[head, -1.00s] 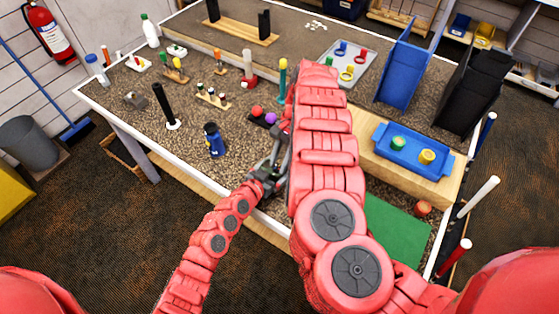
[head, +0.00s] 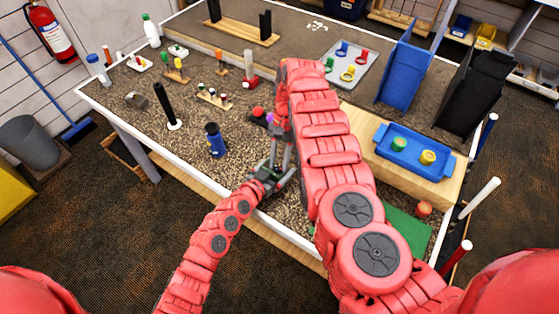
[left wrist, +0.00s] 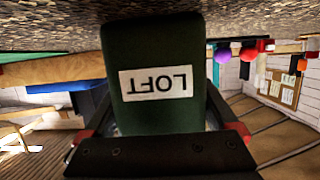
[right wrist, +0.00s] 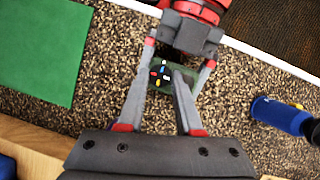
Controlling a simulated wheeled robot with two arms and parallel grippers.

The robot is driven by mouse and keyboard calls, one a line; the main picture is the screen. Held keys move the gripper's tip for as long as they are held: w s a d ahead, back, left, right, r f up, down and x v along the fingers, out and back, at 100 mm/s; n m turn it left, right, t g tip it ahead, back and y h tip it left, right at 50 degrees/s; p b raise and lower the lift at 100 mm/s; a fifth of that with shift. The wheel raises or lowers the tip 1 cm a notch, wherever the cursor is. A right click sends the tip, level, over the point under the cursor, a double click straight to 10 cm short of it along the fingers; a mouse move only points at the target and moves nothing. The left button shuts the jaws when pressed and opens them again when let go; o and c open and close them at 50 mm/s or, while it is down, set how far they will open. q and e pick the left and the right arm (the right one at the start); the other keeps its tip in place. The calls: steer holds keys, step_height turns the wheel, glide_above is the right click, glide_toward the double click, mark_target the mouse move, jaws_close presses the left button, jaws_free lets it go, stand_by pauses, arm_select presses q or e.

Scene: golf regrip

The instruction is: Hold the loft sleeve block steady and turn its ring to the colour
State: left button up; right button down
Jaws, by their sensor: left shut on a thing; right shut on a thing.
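The loft sleeve block (left wrist: 155,42) fills the middle of the left wrist view, dark green with a white LOFT label that reads upside down. My left gripper (head: 272,172) is shut on the block, low over the gravel near the table's front edge. In the right wrist view, the ring (right wrist: 160,73) is a dark disc with red, white, yellow and blue marks on the block's top. My right gripper (right wrist: 161,78) comes down over it, shut with its fingers on either side of the ring. In the head view my right arm hides most of the block and ring.
A blue bottle-like item (head: 215,140) stands to the left on the gravel. A green mat (right wrist: 42,48) and a wooden platform with a blue tray (head: 412,152) lie to the right. Purple and red balls (left wrist: 222,56) are close behind the block.

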mark_target(279, 165)
steer(key=c, duration=0.6)
jaws_free()
steer(key=shift+o, duration=0.2)
step_height(279, 165, up, 10)
arm_select(q)
steer(key=o, duration=1.2)
